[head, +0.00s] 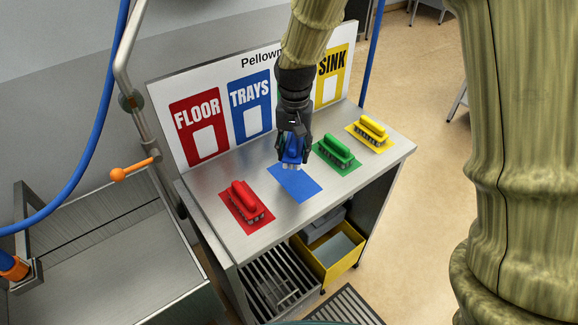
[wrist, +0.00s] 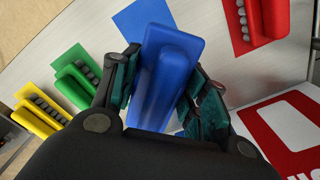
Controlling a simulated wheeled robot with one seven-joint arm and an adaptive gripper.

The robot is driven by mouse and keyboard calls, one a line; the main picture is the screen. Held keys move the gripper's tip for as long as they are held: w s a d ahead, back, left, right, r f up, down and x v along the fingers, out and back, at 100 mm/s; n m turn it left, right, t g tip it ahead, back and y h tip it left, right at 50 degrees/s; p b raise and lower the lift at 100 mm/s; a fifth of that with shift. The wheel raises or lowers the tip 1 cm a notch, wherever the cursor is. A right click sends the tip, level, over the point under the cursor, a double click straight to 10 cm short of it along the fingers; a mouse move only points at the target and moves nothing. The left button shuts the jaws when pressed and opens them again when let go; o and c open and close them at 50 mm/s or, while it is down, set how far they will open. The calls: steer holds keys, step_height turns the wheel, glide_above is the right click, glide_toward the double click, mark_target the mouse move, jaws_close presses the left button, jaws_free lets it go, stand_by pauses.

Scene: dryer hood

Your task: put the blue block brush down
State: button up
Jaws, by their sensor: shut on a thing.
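The blue block brush (head: 291,150) is in my gripper (head: 293,145), bristles down, above the steel counter. In the wrist view the blue brush (wrist: 165,75) fills the space between the two finger pads of my gripper (wrist: 165,90), which are closed on its sides. The blue rectangle (head: 296,184) on the counter is bare and lies just in front of the brush in the head view. In the wrist view part of the blue rectangle (wrist: 136,18) shows beyond the brush. The gap between bristles and counter is hard to judge.
A red brush (head: 245,198) on a red patch stands left of the blue rectangle. A green brush (head: 338,150) and a yellow brush (head: 371,130) stand to the right on their own patches. A sign board (head: 215,125) rises behind. A sink (head: 100,250) lies at left.

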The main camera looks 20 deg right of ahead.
mark_target(294, 181)
steer(key=shift+s+a+f+p, duration=0.1)
steer(key=shift+s+f+p, duration=0.4)
steer(key=shift+s+f, duration=0.65)
steer(key=w+f, duration=0.2)
steer(key=f, duration=0.1)
steer(key=shift+s+f+p, duration=0.2)
steer(key=shift+s+p, duration=0.05)
steer(key=shift+p, duration=0.05)
step_height(294, 181, down, 2)
steer(key=shift+s+f+p, duration=0.15)
steer(key=shift+f+p, duration=0.1)
steer(key=shift+p, duration=0.15)
steer(key=shift+w+f, duration=0.2)
steer(key=shift+f, duration=0.1)
steer(key=shift+s+r, duration=0.15)
steer(key=shift+s, duration=0.1)
steer(key=o, duration=1.1)
steer(key=shift+w+f, duration=0.15)
steer(key=shift+f, duration=0.1)
steer(key=shift+r, duration=0.1)
